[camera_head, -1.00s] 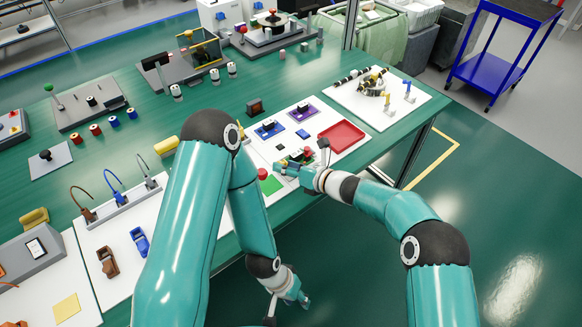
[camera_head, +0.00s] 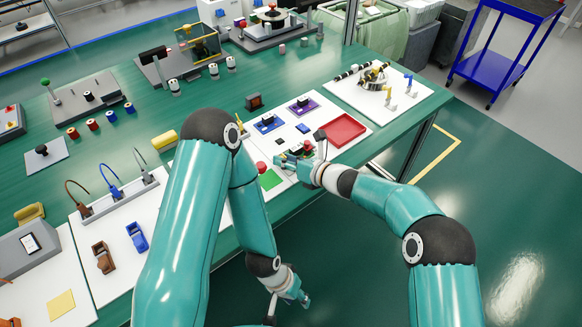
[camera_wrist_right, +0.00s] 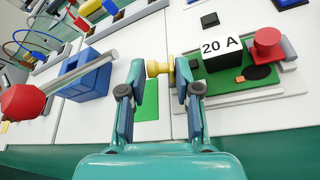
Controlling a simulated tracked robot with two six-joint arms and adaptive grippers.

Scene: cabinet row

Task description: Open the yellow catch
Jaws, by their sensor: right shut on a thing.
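The yellow catch (camera_wrist_right: 158,68) is a small flanged yellow knob beside the black block labelled 20 A. In the right wrist view it lies between the fingertips of my right gripper (camera_wrist_right: 160,85), which is shut on it. A finger hides part of its yellow base. The block and a red knob (camera_wrist_right: 267,42) sit on a green board (camera_wrist_right: 240,84). In the head view my right gripper (camera_head: 288,162) is low over the white panel, and the catch is too small to make out there. My left gripper (camera_head: 302,298) hangs beyond the bench's front edge; its jaw opening is unclear.
A red tray (camera_head: 357,139) lies right of the board. In the wrist view a blue block with a grey lever and red knob (camera_wrist_right: 22,103) stands left of my gripper.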

